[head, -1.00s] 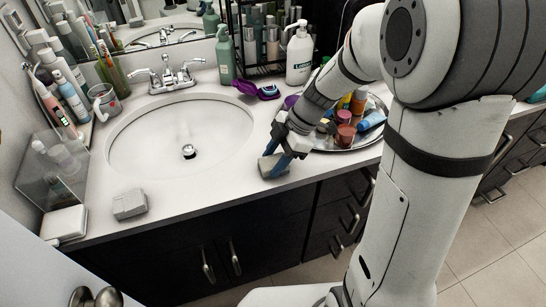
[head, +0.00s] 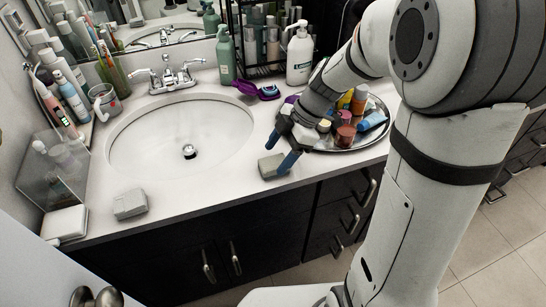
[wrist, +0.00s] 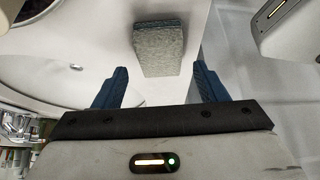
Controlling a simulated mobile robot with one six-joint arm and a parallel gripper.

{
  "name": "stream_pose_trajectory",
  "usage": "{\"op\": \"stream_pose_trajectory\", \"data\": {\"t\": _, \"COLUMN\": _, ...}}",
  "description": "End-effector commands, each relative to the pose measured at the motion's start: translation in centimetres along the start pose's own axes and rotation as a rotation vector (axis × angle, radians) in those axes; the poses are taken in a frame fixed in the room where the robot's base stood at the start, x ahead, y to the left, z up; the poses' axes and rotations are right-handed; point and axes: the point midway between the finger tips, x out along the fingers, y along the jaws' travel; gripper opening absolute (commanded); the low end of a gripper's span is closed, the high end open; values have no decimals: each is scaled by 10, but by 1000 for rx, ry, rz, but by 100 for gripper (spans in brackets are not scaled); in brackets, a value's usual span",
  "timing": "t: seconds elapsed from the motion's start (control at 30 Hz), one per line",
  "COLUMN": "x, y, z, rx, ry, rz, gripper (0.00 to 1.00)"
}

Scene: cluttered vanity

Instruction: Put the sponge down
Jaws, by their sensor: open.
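A grey sponge (head: 271,166) lies on the white counter near its front edge, right of the sink. My gripper (head: 286,157) is open just above and beside it, with its blue fingers apart. In the wrist view the sponge (wrist: 159,48) rests beyond the tips of my open gripper (wrist: 161,75), roughly centred between them, with nothing held. A second grey sponge-like block (head: 130,204) lies on the counter at the front left of the sink.
The sink (head: 181,140) is left of my gripper. A round tray (head: 377,140) of small bottles and jars stands close on the right. A lotion bottle (head: 299,55) and a green pump bottle (head: 226,56) stand behind. The counter's front edge is close to the sponge.

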Motion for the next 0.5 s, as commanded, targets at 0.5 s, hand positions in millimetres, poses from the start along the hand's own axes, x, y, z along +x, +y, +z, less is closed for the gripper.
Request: {"op": "stream_pose_trajectory", "data": {"t": 0.5, "x": -94, "y": 0, "z": 1, "rx": 3, "ry": -2, "rz": 2, "gripper": 66}}
